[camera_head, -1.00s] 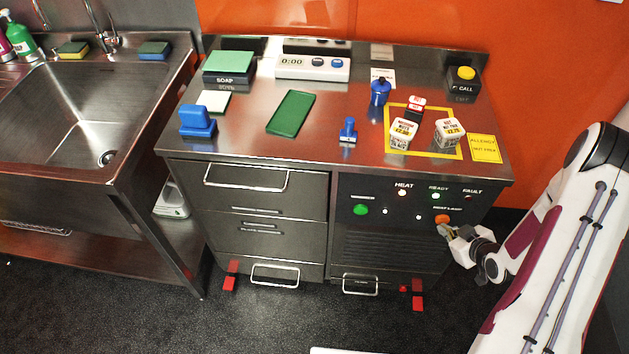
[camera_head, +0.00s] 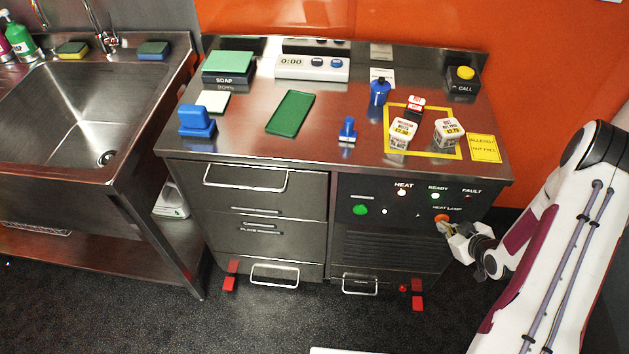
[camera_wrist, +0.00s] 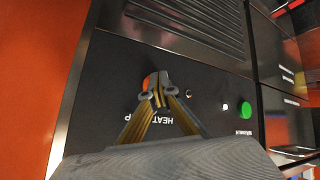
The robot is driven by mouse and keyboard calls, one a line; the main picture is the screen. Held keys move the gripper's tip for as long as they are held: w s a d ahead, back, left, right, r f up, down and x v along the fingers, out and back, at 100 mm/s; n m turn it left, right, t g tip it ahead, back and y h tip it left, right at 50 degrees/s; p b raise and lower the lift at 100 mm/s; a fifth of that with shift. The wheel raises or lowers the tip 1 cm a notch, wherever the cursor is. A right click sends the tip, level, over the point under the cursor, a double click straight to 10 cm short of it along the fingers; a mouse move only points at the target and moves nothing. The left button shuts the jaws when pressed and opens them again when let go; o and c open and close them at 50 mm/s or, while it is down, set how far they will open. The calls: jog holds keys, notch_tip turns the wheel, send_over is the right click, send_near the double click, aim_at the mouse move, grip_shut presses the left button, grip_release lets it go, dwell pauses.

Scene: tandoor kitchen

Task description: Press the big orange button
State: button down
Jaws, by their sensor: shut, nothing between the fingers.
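The big orange button (camera_head: 441,217) is on the dark front panel of the steel cabinet, at the right, by the label HEAT LAMP. My gripper (camera_head: 440,228) is at the panel just below the button and covers part of it. In the wrist view the fingertips of my gripper (camera_wrist: 158,94) are together, with nothing held between them. They overlap the orange button (camera_wrist: 151,80), whose edge shows beyond the tips. Whether the tips touch it or how far it is pushed in, I cannot tell.
A green button (camera_head: 360,209) is on the same panel to the left, with small lights above labelled HEAT, READY and FAULT. The steel top (camera_head: 340,160) holds stamps, labelled cubes, a green pad and a call box (camera_head: 464,82). A sink (camera_head: 75,110) stands at the left.

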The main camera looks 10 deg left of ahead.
jog(key=shift+s, duration=0.6)
dwell(0.3)
jog(key=shift+s, duration=2.9)
